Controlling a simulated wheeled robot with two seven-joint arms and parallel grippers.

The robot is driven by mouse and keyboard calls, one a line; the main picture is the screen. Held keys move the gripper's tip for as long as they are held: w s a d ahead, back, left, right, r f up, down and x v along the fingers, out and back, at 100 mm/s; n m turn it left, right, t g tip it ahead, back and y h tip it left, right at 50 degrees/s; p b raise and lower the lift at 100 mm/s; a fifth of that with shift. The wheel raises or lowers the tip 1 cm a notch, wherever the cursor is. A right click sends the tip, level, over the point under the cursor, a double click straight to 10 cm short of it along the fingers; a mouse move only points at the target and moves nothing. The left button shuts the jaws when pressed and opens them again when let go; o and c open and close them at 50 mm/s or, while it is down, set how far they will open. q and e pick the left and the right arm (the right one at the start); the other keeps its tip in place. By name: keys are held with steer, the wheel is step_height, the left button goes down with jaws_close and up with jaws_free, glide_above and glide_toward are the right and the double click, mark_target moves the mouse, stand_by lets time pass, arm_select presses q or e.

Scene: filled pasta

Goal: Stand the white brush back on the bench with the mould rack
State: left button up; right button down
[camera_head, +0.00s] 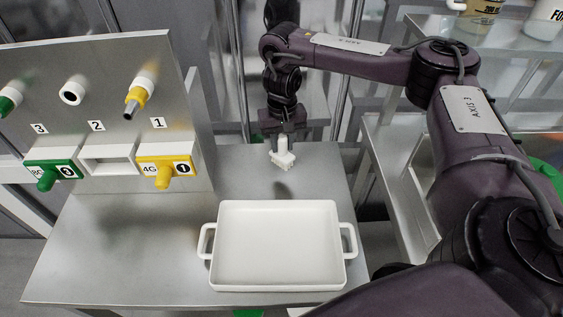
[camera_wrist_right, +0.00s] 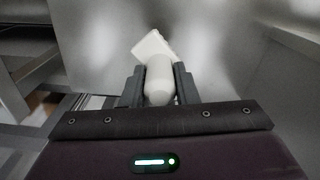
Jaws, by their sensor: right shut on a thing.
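The white brush (camera_head: 283,155) hangs from my right gripper (camera_head: 283,130) in the head view, above the back right part of the steel bench (camera_head: 120,262). The gripper is shut on the brush's handle, and the wider head points down. A shadow lies on the bench below it, and the brush appears clear of the surface. In the right wrist view the rounded handle (camera_wrist_right: 160,82) sits between both fingers, with the pale head beyond it. The mould rack (camera_head: 110,90) stands upright on the left of the bench. My left gripper is not in view.
A white two-handled dish (camera_head: 278,245) stands on the bench in front of the brush. The rack holds a green mould (camera_head: 50,170) and a yellow mould (camera_head: 166,170), with pegs above. Bare bench lies between the rack and the brush. Another steel bench stands at the right.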

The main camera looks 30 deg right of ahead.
mark_target(282, 156)
step_height(282, 156, down, 6)
steer(key=shift+r+b, duration=0.1)
steer(key=shift+b, duration=0.95)
steer(key=c, duration=1.1)
jaws_free()
steer(key=shift+r, duration=0.15)
step_height(282, 156, up, 12)
steer(key=p, duration=0.4)
steer(key=shift+p, duration=0.4)
